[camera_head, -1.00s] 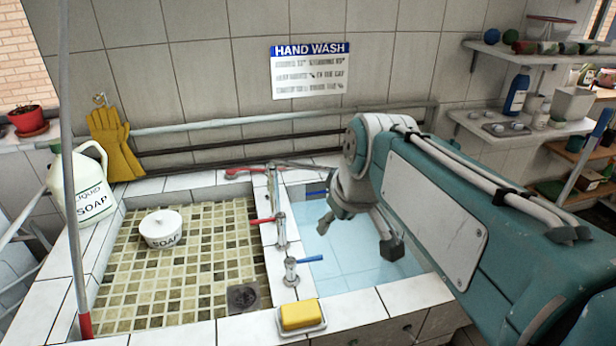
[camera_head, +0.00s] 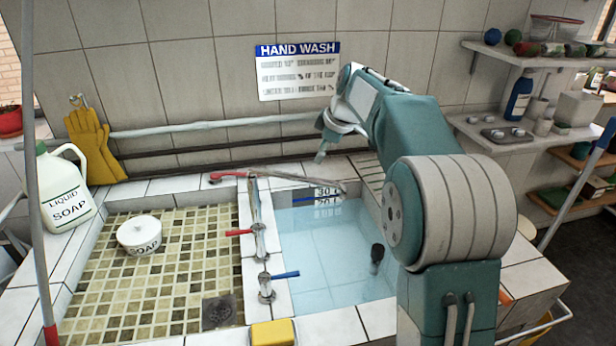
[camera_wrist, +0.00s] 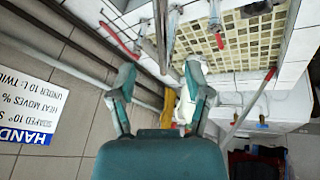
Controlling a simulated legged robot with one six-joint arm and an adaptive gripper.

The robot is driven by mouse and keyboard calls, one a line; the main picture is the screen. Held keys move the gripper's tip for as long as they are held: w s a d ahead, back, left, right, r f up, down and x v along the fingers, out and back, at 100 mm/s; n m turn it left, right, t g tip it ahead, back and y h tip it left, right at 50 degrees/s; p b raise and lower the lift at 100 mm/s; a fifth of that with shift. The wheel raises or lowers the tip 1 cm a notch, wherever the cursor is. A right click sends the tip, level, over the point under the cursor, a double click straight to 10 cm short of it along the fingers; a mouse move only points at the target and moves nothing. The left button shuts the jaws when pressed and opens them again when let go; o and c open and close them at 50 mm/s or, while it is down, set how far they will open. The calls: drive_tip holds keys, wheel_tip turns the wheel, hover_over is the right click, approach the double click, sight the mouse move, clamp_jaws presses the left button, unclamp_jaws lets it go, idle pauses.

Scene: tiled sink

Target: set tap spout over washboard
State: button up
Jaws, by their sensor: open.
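The tap spout (camera_head: 300,178) is a long thin metal pipe with a red left end, at the back of the sink. It reaches right from the tap column (camera_head: 256,215) over the water basin. Its red part (camera_wrist: 118,38) shows in the wrist view. My gripper (camera_head: 321,152) is above the back edge, over the spout's right part. In the wrist view my gripper (camera_wrist: 160,78) has its fingers wide apart, with nothing held between them.
Red and blue tap levers (camera_head: 285,274) stick out from the divider. The left tiled basin (camera_head: 185,265) holds a soap pot (camera_head: 140,235). A dark cylinder (camera_head: 376,256) stands in the water basin (camera_head: 325,250). Wall pipes (camera_head: 220,124) run behind my gripper.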

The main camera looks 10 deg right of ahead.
sight(308, 178)
drive_tip(key=x, duration=0.9)
drive_tip(key=shift+w+a+f, duration=0.1)
drive_tip(key=shift+a+f, duration=0.15)
drive_tip(key=shift+a, duration=0.1)
drive_tip(key=shift+w+d+f, duration=0.1)
drive_tip(key=shift+w+f, duration=0.05)
drive_tip(key=shift+f, duration=0.25)
clamp_jaws()
